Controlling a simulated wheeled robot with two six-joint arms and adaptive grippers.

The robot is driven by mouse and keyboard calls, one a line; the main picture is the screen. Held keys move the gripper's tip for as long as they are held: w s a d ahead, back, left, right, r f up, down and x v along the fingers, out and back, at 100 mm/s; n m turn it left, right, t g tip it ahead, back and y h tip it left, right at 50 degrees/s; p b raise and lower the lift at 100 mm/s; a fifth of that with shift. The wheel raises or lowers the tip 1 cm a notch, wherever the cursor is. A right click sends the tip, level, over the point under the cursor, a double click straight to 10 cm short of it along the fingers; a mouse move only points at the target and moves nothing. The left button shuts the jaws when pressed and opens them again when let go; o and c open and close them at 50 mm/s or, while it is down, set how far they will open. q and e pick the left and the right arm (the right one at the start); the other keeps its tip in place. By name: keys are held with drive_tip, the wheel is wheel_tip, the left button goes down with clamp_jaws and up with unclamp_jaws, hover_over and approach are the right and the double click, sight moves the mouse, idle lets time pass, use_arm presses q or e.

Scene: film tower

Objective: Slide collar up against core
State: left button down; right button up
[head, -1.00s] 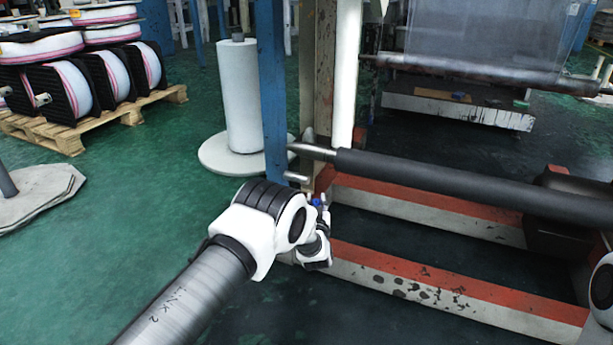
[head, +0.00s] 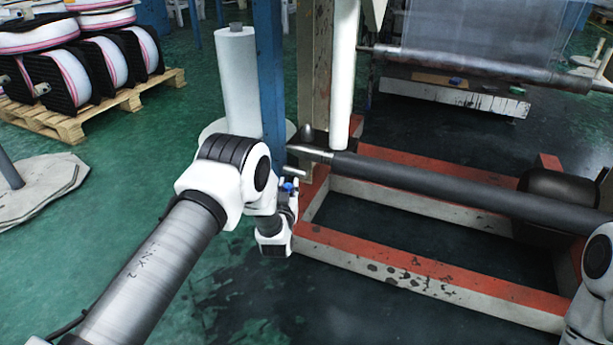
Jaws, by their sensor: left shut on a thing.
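My left gripper (head: 289,195) is small and partly hidden by my own wrist, just below and left of the shaft's bare end. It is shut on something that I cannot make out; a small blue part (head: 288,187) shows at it. A dark grey roller or core (head: 450,182) lies level on the shaft. The shaft's bare metal end (head: 309,153) sticks out to the left. I cannot pick out a collar for certain. My right arm shows at the right edge, but its gripper is out of view.
A blue post (head: 271,85) and a worn post (head: 314,65) stand behind the shaft end. A short metal stub (head: 289,172) juts out near my left gripper. A red and white floor frame (head: 430,275) lies below. A white roll (head: 238,80) stands behind; spools on a pallet (head: 75,125) are far left.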

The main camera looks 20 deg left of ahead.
sight(308, 146)
use_arm(q)
drive_tip(key=s+a+r+y+p, duration=0.1)
drive_tip(key=s+a+r+p, duration=0.1)
drive_tip(key=a+r+p, duration=0.35)
drive_tip(key=s+a+r+p, duration=0.2)
drive_tip(key=s+r+p, duration=0.1)
drive_tip(key=r+p, duration=0.55)
use_arm(e)
wheel_tip(308, 146, up, 16)
use_arm(q)
drive_tip(key=w+r+n+b, duration=0.1)
drive_tip(key=w+b, duration=0.6)
drive_tip(key=w, duration=0.3)
drive_tip(key=shift+d+r, duration=0.3)
drive_tip(key=shift+d, duration=0.15)
use_arm(e)
wheel_tip(308, 146, down, 6)
drive_tip(key=shift+s, duration=0.15)
use_arm(q)
drive_tip(key=shift+w+f, duration=0.1)
drive_tip(key=shift+f, duration=0.05)
use_arm(e)
drive_tip(key=shift+f, duration=0.15)
use_arm(q)
drive_tip(key=shift+d, duration=3.85)
drive_tip(key=shift+s+d, duration=0.2)
drive_tip(key=shift+d, duration=1.2)
use_arm(e)
drive_tip(key=shift+r, duration=0.4)
